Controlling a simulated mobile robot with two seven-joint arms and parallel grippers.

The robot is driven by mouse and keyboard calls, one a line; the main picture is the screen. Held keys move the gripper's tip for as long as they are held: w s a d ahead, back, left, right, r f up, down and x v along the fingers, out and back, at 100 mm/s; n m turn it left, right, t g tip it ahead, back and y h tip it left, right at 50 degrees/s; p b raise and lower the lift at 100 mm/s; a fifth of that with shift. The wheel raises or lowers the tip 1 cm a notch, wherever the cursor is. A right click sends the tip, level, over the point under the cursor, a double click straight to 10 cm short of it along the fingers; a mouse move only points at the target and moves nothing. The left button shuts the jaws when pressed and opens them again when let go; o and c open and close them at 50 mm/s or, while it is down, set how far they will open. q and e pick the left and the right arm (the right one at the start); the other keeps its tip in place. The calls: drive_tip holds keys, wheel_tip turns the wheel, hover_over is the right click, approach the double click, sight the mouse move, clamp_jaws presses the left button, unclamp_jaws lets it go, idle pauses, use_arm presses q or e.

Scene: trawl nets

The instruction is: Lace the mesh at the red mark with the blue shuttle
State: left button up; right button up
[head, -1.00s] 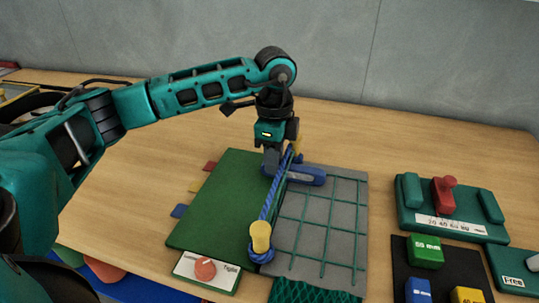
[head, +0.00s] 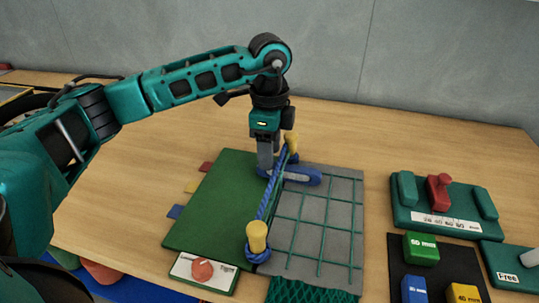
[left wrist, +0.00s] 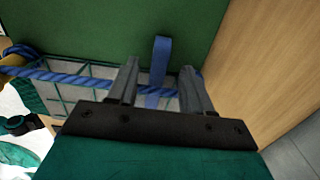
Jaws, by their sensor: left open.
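The blue shuttle (head: 300,176) lies at the far end of the grey board half, across the line of the blue rope; in the left wrist view the shuttle (left wrist: 162,62) passes beneath the rope, one end over the green half. The rope (head: 268,195) runs between two yellow posts. The green mesh (head: 318,215) covers the grey half. A red tab (head: 207,167) sticks out at the board's far left edge, above a yellow and a blue one. My left gripper (head: 268,172) is open just above the shuttle; in the left wrist view its fingers (left wrist: 155,85) stand either side of the shuttle.
A green block with a red knob (head: 439,187) and a number scale stands right. In front of it, a black mat (head: 402,262) holds green, blue and yellow blocks. A card with a red disc (head: 203,270) lies at the board's front left. The table behind is clear.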

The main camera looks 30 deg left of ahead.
use_arm(q)
wheel_tip(320, 180, up, 11)
drive_tip(key=shift+p, duration=0.4)
drive_tip(key=shift+s+f, duration=0.1)
drive_tip(key=shift+f, duration=0.05)
